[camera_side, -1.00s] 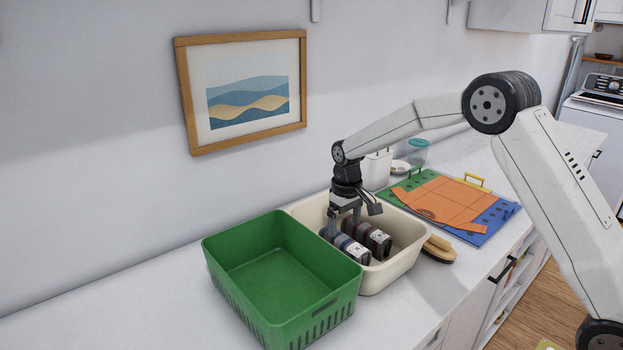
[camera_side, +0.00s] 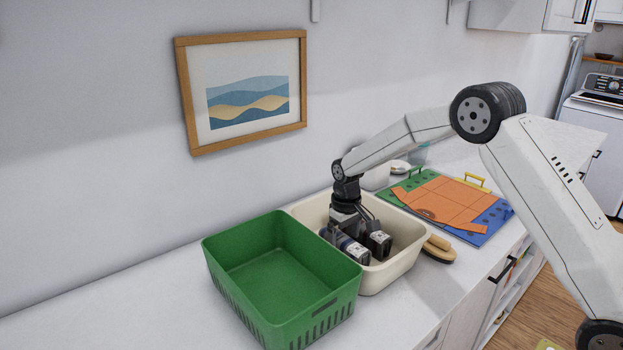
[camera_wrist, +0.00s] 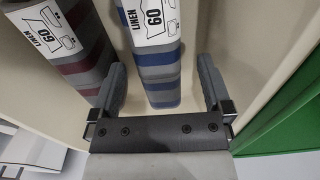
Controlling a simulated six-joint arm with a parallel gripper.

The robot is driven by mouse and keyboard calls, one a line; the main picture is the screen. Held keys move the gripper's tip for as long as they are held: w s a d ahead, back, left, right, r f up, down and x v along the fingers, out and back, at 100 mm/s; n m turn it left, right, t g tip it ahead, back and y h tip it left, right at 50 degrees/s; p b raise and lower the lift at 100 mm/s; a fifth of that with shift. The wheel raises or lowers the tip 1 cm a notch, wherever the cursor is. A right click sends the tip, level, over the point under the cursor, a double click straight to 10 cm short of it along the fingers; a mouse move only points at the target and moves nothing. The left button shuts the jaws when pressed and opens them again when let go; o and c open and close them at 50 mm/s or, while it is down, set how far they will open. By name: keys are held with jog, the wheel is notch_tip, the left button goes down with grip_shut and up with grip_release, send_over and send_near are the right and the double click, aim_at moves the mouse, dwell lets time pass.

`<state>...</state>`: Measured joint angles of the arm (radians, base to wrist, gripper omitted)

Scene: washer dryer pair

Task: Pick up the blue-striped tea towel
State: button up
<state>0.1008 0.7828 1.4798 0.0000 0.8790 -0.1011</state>
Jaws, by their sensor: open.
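The blue-striped tea towel (camera_side: 349,250) is rolled, with a white label, and lies in a cream bin (camera_side: 411,245). In the wrist view the towel (camera_wrist: 160,75) has grey and blue bands and a "LINEN 60" label. My gripper (camera_side: 357,232) is open and low in the bin, over the towels. In the wrist view its fingers (camera_wrist: 161,86) stand on either side of the blue-striped towel, with gaps beside it. The left finger is between this towel and a red-striped one (camera_wrist: 85,62). The gripper partly hides both towels in the side view.
An empty green basket (camera_side: 283,270) stands left of the cream bin. A wooden-backed brush (camera_side: 438,248) lies right of the bin. Coloured boards with an orange sheet (camera_side: 447,203) lie behind it. A wall and framed picture (camera_side: 245,92) are at the back.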

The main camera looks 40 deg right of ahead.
aim_at(345, 238)
jog(key=shift+d+f, duration=0.1)
jog(key=shift+f, duration=1.95)
jog(key=c, duration=0.9)
